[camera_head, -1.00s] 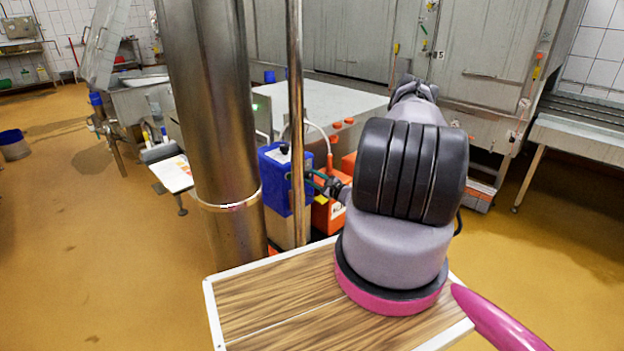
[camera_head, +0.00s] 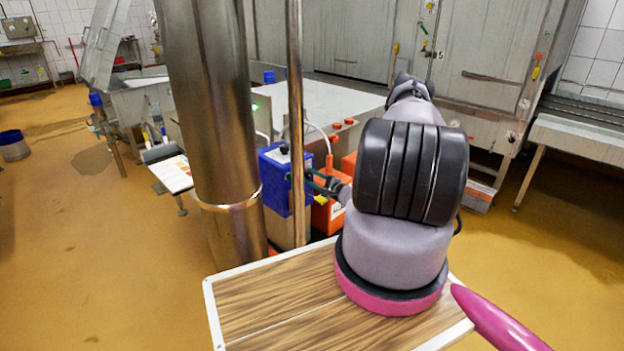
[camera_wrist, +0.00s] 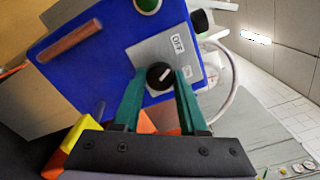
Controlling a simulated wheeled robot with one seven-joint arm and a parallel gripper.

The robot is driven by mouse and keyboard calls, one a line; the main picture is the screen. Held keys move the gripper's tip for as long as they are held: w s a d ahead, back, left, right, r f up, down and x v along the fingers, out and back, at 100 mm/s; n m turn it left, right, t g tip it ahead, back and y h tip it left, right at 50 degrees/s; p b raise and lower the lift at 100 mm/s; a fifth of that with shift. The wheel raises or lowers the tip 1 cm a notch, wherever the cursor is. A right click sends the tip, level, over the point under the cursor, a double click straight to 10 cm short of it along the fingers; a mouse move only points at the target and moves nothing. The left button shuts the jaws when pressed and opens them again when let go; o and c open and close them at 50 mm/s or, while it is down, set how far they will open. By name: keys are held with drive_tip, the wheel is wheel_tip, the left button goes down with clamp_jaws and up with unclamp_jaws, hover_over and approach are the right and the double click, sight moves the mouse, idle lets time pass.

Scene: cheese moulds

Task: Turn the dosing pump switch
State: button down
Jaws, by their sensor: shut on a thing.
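The dosing pump is a blue box (camera_head: 274,170) behind the steel pipes in the head view. In the wrist view its blue face (camera_wrist: 100,50) fills the upper left, with a grey plate (camera_wrist: 150,52) marked "OFF" and a second, smaller label. The black round switch knob (camera_wrist: 160,75) sits on this plate. My gripper (camera_wrist: 160,85) has green fingers, one on each side of the knob, and is shut on it. A light pointer mark shows on the knob. In the head view my gripper (camera_head: 318,182) reaches the pump's right side; the knob is hidden there.
A thick steel column (camera_head: 215,110) and a thin vertical pipe (camera_head: 296,120) stand close by the pump. Orange containers (camera_head: 328,215) stand beside it. A white worktop (camera_head: 320,100) lies behind. The yellow floor (camera_head: 90,260) at left is mostly clear.

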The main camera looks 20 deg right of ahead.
drive_tip(key=shift+c, duration=2.3)
unclamp_jaws()
drive_tip(key=shift+s, duration=0.15)
drive_tip(key=v, duration=1)
drive_tip(key=shift+s, duration=0.25)
drive_tip(key=shift+d, duration=0.15)
idle(3.4)
